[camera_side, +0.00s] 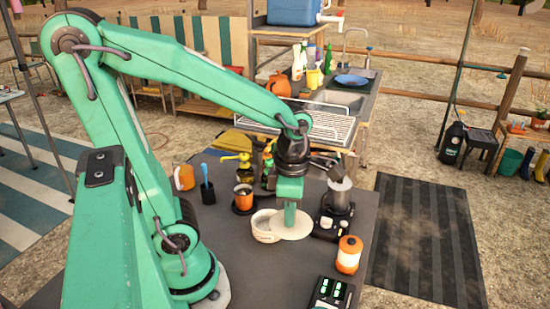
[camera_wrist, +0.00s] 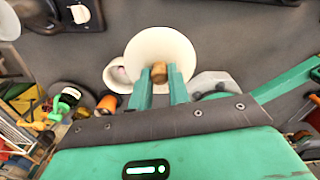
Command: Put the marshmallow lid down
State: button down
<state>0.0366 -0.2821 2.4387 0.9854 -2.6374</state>
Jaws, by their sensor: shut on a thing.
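My gripper (camera_side: 290,222) is shut on the wooden knob (camera_wrist: 159,73) of the marshmallow lid, a round white disc. The lid (camera_side: 296,229) lies roughly level beside a white pot (camera_side: 262,227), on its right in the side view. In the wrist view the lid (camera_wrist: 161,45) partly overlaps the pot (camera_wrist: 115,76), so part of the pot is hidden. I cannot tell whether the lid touches the dark table or hangs just above it. My fingers (camera_wrist: 160,85) hide part of the lid's near edge.
A dark appliance with a grey top (camera_side: 336,210) stands close to the lid's right. An orange-and-white lantern (camera_side: 349,254) and a device with green digits (camera_side: 330,292) are in front right. The tabletop (camera_side: 290,265) before the lid is clear.

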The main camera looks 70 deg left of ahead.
jog(key=d+f+m, duration=0.3)
jog(key=d+m, duration=0.4)
jog(key=shift+d, duration=0.3)
jog(key=shift+f, duration=0.1)
jog(key=w+a+f, duration=0.1)
jog(key=a+f, duration=0.1)
jog(key=a, duration=0.1)
jog(key=w+a+f, duration=0.2)
jog(key=a, duration=0.2)
jog(key=w+a+f, duration=0.2)
jog(key=a+f, duration=0.1)
jog(key=shift+w+a, duration=0.2)
jog(key=shift+a, duration=0.05)
jog(key=shift+f, duration=0.15)
jog(key=shift+f, duration=1.85)
jog(key=shift+f, duration=0.1)
jog(key=c, duration=1.3)
grip_release()
jog(key=shift+c, duration=0.2)
